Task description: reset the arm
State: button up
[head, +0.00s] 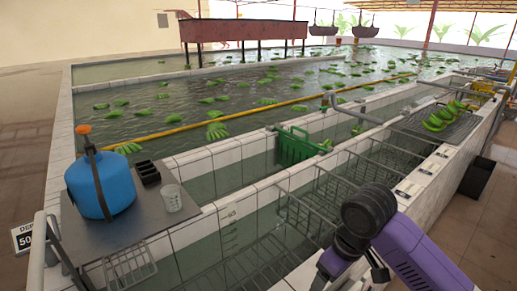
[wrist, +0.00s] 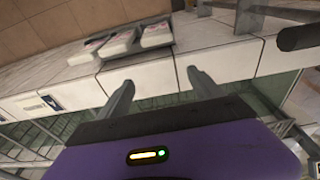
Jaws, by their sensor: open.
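My arm (head: 415,255), purple with a dark round joint, reaches in from the lower right of the head view, over the near edge of the tank. In the wrist view my gripper (wrist: 160,78) shows two grey fingers spread apart with nothing between them. They stand over a white tiled ledge (wrist: 150,75). In the head view the fingers cannot be clearly made out; the arm itself hides part of that area.
Wire racks (head: 265,262) sit in the near channel. A blue jug (head: 101,184) and a clear beaker (head: 172,197) stand on a grey board at left. Green bananas (head: 440,118) lie on a rack at right.

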jog(key=w+a+r+m+t+y, duration=0.4)
jog(key=w+a+r+t+y, duration=0.25)
jog(key=a+r+t, duration=0.65)
jog(key=s+d+f+m+t+h+b, duration=0.1)
jog(key=s+d+f+m+t+h, duration=0.2)
jog(key=s+d, duration=0.5)
jog(key=s+d+f+m+t+h+b, duration=0.2)
jog(key=s+d+f+m+h, duration=0.25)
jog(key=s, duration=0.75)
jog(key=s+d+f+n+g, duration=0.1)
jog(key=s+f, duration=0.3)
jog(key=s, duration=0.8)
jog(key=s+d+f+n+g+b, duration=0.1)
jog(key=s+f+n+g, duration=0.2)
jog(key=s, duration=0.9)
jog(key=shift+s+d+f+g, duration=0.2)
jog(key=shift+s+f+g, duration=0.05)
jog(key=shift+f+g, duration=0.25)
jog(key=shift+c, duration=0.3)
